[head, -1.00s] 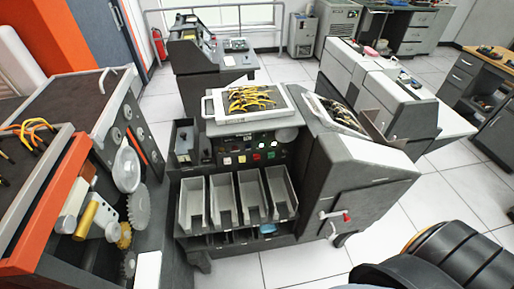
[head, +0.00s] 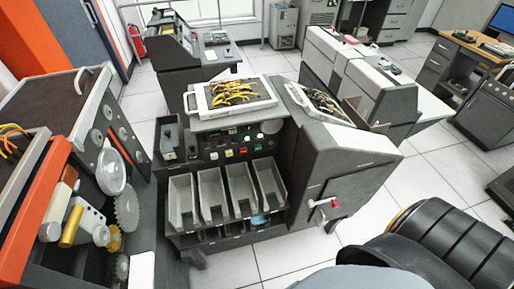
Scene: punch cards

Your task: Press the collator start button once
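The collator (head: 345,165) is a dark grey machine in the middle of the head view, with a sloped housing on its right. Its front control panel (head: 236,150) carries a row of small square buttons in colours including red, white and green. The labels are too small to read, so I cannot tell which is the start button. Several grey card bins (head: 212,194) stand in a row below the panel. A framed plugboard with yellow wires (head: 233,93) lies on top. Neither of my grippers is in view, and nothing touches the buttons.
An orange and grey machine with exposed gears (head: 112,172) stands close on the left. A black ribbed object (head: 440,250) fills the lower right. White tiled floor (head: 425,175) is open to the right.

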